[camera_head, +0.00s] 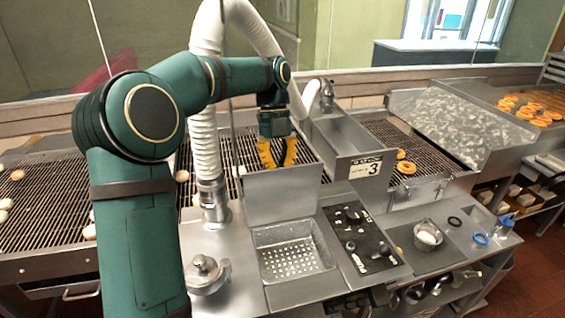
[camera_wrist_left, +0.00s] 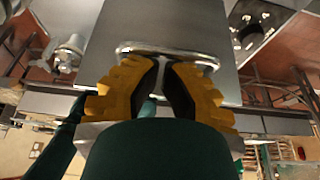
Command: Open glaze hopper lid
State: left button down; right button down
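My left gripper (camera_head: 278,156) has yellow fingers. In the left wrist view the two fingers (camera_wrist_left: 166,70) stand apart with a narrow gap, close to a shiny bar handle (camera_wrist_left: 127,47) on a flat grey metal panel (camera_wrist_left: 165,20). A steel trough (camera_head: 342,135) with a "3" label (camera_head: 367,169) stands just right. My right gripper is not visible.
A white ribbed hose (camera_head: 205,150) rises left of the gripper. In front are a perforated tray (camera_head: 292,256) and a black control panel (camera_head: 357,237). A bowl (camera_head: 427,235) and small tools sit at right. Orange rings (camera_head: 405,166) lie on the right conveyor.

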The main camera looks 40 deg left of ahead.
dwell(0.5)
pick_arm(q)
jog(key=v, duration=0.7)
jog(key=shift+r, duration=0.25)
